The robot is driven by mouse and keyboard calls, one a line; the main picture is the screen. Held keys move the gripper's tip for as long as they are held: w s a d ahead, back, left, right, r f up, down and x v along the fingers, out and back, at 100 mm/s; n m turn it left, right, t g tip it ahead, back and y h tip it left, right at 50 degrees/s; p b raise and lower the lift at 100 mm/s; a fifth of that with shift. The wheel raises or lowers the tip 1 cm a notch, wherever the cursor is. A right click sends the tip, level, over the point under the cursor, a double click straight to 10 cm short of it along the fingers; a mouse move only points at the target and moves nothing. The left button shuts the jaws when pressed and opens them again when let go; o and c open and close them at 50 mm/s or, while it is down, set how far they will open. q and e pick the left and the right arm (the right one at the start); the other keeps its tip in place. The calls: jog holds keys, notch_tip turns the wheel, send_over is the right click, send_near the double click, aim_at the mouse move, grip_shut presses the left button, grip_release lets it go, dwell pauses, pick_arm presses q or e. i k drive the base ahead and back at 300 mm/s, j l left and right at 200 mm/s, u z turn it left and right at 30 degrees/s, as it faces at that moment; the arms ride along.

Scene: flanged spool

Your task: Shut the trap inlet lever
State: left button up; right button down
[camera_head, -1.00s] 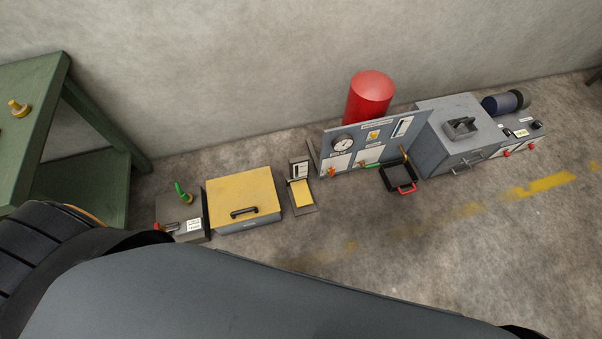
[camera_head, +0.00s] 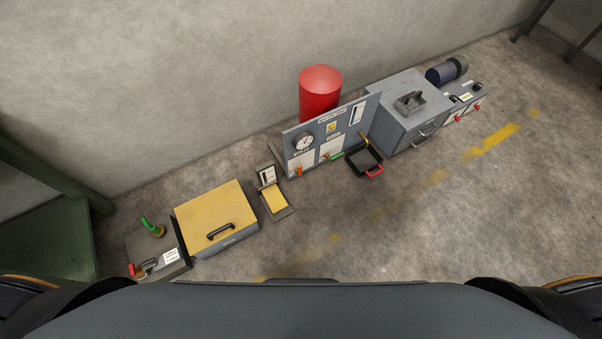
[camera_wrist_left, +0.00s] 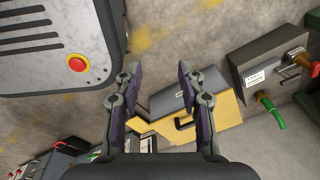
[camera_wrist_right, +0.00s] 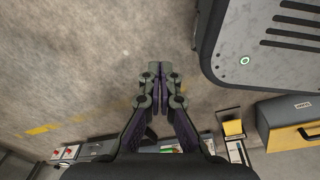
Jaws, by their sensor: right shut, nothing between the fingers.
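A grey panel (camera_head: 317,128) with a round gauge (camera_head: 304,142) stands on the floor by the wall. An orange lever (camera_head: 298,170) and a green lever (camera_head: 336,156) are on its front. A low grey box (camera_head: 145,243) at the left carries another green lever (camera_head: 151,227) and a red-handled lever (camera_head: 136,270). Labels are too small to tell which lever is the trap inlet. My left gripper (camera_wrist_left: 158,72) is open and empty in the left wrist view. My right gripper (camera_wrist_right: 160,70) is shut and empty in the right wrist view. Both are apart from the levers.
A yellow-lidded box (camera_head: 212,212), a small stand with a yellow pad (camera_head: 275,200), a black tray (camera_head: 357,165), a red cylinder (camera_head: 320,92) and a grey cabinet (camera_head: 405,85) line the wall. A green table (camera_head: 45,240) is at left. Floor (camera_head: 440,230) at right is clear.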

aim_at(299, 169)
jog(key=i+l+u, duration=0.1)
jog(key=l, duration=0.35)
jog(key=i+l+u, duration=0.1)
jog(key=l, duration=0.3)
jog(key=i+l, duration=0.25)
jog(key=l, duration=0.25)
jog(key=i+l+u, duration=0.15)
jog(key=l, duration=0.3)
jog(key=i+l+u, duration=0.1)
jog(key=l, duration=0.35)
